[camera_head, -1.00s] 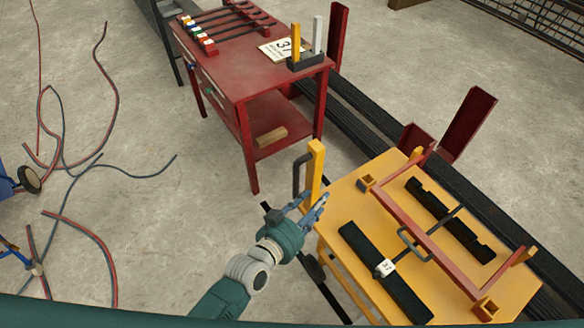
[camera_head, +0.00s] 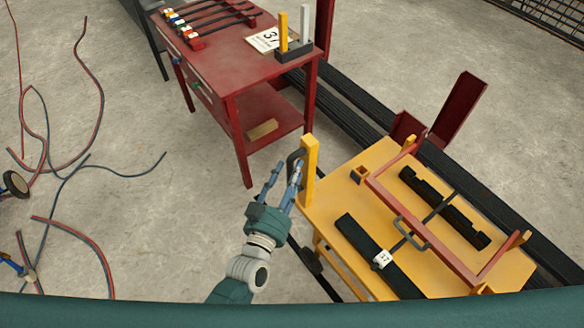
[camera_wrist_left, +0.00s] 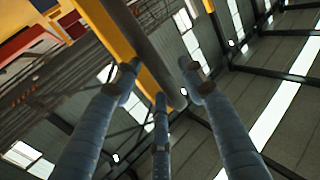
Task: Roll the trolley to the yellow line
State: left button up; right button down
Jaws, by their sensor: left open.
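The trolley (camera_head: 335,207) is a yellow table on legs at the lower right in the head view. A yellow post (camera_head: 310,168) stands at its left corner, with a dark handle (camera_head: 293,158) on the post's left side. My left gripper (camera_head: 283,172) is open beside the handle, its fingers pointing up. In the left wrist view the dark handle (camera_wrist_left: 150,55) runs between the spread fingers, with the yellow post (camera_wrist_left: 105,28) behind it. I cannot tell whether the fingers touch it. My right gripper and the yellow line are not in view.
The trolley carries a reddish frame (camera_head: 440,235) and dark blocks (camera_head: 445,208). A red table (camera_head: 235,75) with tools stands behind it. Dark rails (camera_head: 360,115) run along the right. Hoses (camera_head: 85,240) lie on the left floor; bare floor lies between.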

pick_arm(q)
jog(key=shift+w+d, duration=0.25)
jog(key=shift+w, duration=0.35)
grip_shut()
jog(key=shift+s+d+f+p, duration=0.1)
jog(key=shift+s+d+p, duration=0.25)
jog(key=shift+s, duration=0.25)
grip_release()
jog(key=shift+d, duration=0.1)
